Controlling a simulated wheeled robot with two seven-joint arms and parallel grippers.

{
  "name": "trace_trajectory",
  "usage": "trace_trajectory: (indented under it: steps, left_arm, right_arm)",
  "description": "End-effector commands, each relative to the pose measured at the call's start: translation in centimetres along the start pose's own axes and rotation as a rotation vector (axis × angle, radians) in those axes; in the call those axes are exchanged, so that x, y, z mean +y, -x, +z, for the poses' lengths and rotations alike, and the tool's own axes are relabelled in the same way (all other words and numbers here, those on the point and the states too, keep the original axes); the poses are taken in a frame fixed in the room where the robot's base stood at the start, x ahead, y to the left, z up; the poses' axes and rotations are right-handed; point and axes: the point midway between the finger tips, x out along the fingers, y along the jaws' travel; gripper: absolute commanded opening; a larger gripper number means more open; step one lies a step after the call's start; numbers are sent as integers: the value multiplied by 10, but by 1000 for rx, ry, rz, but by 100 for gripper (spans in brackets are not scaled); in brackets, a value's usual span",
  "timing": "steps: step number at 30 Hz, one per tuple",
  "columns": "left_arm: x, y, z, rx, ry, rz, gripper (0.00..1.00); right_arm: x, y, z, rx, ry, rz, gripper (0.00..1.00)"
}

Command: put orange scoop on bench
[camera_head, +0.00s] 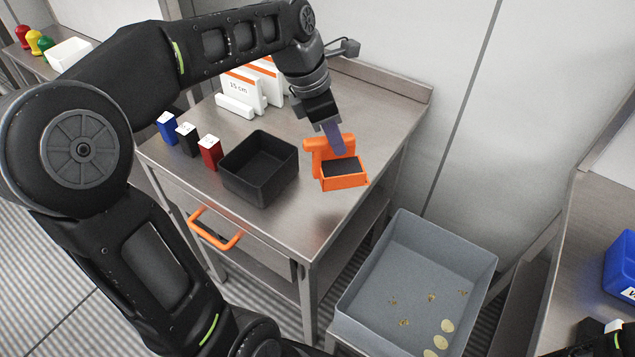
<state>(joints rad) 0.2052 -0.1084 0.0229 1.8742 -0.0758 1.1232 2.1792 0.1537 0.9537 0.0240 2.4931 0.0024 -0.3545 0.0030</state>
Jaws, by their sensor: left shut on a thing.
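The orange scoop (343,182) has a dark inside and is at the right part of the steel bench (285,224), right of the black bin. My left gripper (334,137) reaches down from above and is shut on the scoop at its handle end. The scoop looks roughly level. I cannot tell whether its underside touches the bench top or hangs just above it.
A black open bin (259,167) stands mid-bench, with blue, black and red blocks (210,152) to its left. White upright boards (245,90) stand behind. A grey tub (415,275) with several yellowish discs is right of the bench. An orange drawer handle (214,230) juts out in front.

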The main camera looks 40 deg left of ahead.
Motion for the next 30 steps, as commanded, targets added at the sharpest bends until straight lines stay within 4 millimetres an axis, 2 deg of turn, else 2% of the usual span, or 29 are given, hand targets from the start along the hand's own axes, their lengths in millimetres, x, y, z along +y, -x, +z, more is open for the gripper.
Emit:
trace_trajectory:
  steps: [13, 24, 30]
  left_arm:
    - [0, -4, -2, 2, 0, -2, 0]
    - [0, -56, -20, 3, 0, -3, 0]
    - [0, -60, -20, 1, -1, 0, 0]
  right_arm:
    - [0, 0, 1, -1, -1, 1, 36]
    - [-1, 3, 1, -1, -2, 1, 36]
    - [0, 3, 1, -2, -2, 2, 36]
